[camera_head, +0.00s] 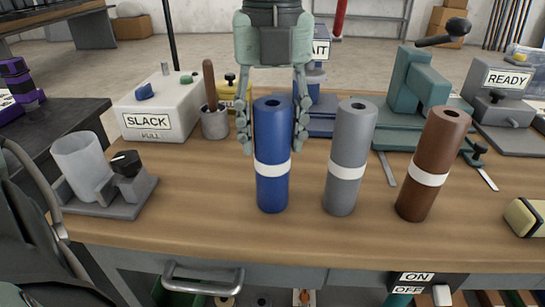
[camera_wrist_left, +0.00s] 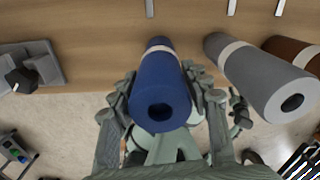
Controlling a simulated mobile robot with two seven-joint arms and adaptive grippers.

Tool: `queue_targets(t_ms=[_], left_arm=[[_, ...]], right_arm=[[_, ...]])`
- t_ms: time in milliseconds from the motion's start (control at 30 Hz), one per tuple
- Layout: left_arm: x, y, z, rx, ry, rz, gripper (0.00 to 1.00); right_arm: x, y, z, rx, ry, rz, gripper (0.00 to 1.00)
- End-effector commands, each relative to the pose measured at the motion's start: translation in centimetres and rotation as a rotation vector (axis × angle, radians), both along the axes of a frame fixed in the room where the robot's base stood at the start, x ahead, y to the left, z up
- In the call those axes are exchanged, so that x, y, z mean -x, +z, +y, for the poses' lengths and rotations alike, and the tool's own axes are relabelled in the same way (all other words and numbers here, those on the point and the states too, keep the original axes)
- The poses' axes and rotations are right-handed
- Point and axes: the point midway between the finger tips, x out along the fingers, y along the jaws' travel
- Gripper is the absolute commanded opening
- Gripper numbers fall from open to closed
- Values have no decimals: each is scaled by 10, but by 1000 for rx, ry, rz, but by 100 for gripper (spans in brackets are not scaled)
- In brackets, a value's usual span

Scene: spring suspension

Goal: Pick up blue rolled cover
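The blue rolled cover (camera_head: 272,190) stands upright on the wooden table, with a white band round its middle and a hole in its top. My left gripper (camera_head: 272,140) points down over it, with one finger on each side of its upper part. The fingers look open, with narrow gaps beside the roll. In the left wrist view, the blue roll (camera_wrist_left: 160,85) lies between the fingers of my left gripper (camera_wrist_left: 163,92), its top end towards the palm. My right gripper is not in view.
A grey roll (camera_head: 346,150) and a brown roll (camera_head: 432,150) stand close on the right. A metal cup (camera_head: 215,124) and the white SLACK box (camera_head: 160,108) are behind on the left. A clear cylinder on a grey stand (camera_head: 80,165) is at left. The table front is clear.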

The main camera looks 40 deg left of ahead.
Motion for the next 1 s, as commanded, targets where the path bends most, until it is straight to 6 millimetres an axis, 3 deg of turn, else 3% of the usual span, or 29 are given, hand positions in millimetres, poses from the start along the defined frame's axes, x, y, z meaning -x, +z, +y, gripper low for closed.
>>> queue_targets(t_ms=[33,267,667,867,1000], left_arm=[[0,0,0,0,0,0,37],[0,1,0,-1,0,-1,11],[-1,10,0,0,1,-3,11],[-1,42,0,-2,2,-6,11],[-2,85,0,-2,3,-9,11]], right_arm=[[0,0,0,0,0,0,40],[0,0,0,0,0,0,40],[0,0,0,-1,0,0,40],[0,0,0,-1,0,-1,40],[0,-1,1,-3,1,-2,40]])
